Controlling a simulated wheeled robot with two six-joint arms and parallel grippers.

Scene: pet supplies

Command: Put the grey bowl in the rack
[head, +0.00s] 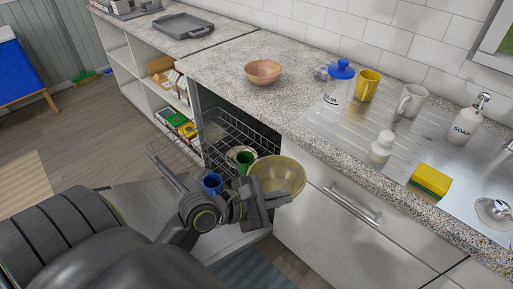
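My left gripper (262,203) is at the near rim of a yellowish bowl (278,174) and appears shut on it. The bowl is tilted, its inside facing the camera, at the right side of the open dishwasher. The wire rack (214,132) is in the dishwasher and holds a blue mug (212,183) and a green mug (245,161), with a pale round item beside the green one. My arm hides part of the rack. No plainly grey bowl shows; a pinkish-tan bowl (263,72) stands on the counter. My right gripper is not in view.
The counter (225,65) carries a blue-lidded jar (339,82), a yellow mug (367,85), a white mug (410,101), a soap bottle (466,122) and a yellow sponge (430,180). A cabinet front with a handle (350,204) is right of the dishwasher.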

